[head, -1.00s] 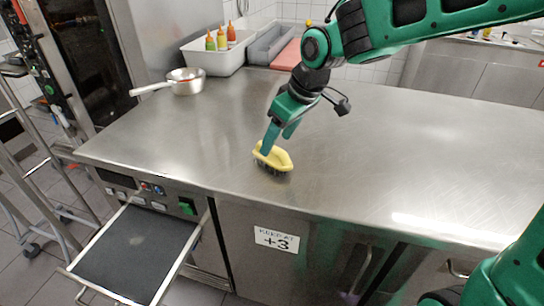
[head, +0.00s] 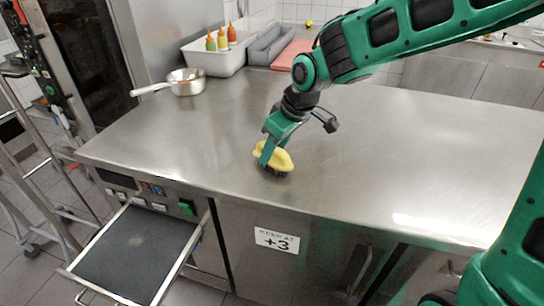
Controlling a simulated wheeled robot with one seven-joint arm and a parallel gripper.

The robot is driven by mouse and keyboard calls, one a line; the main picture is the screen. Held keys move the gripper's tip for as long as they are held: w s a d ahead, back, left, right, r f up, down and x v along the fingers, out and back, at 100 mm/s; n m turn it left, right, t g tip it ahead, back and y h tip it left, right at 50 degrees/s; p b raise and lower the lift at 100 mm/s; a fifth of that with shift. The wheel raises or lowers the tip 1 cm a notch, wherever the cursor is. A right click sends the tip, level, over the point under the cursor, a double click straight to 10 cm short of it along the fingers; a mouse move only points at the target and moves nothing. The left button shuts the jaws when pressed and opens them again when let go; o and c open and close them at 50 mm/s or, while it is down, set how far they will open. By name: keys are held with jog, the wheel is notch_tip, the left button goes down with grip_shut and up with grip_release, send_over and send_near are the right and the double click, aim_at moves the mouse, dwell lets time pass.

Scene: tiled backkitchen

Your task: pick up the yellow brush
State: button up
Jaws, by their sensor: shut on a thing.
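The yellow brush (head: 281,160) has a yellow back and dark bristles pointing down. It is on the steel counter (head: 360,150) near the front edge, in the head view. Its bristles appear to be at the counter surface; whether a small gap lies under them I cannot tell. My gripper (head: 267,155) points down and is shut on the brush, with one green finger visible across the near side. The other finger is hidden behind the brush and the gripper.
A saucepan (head: 187,86) stands at the counter's back left. Behind it are a white bin (head: 214,58) with several sauce bottles, a grey tray (head: 272,46) and a red board (head: 293,54). An open drawer (head: 135,250) juts out at front left. The counter's right side is clear.

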jog(key=shift+r, duration=0.1)
jog(key=shift+r, duration=0.5)
notch_tip(320, 180, up, 3)
jog(key=shift+f, duration=0.15)
jog(key=s+a+r, duration=0.7)
jog(key=s+a, duration=0.1)
jog(key=shift+s, duration=0.25)
jog(key=shift+r, duration=0.1)
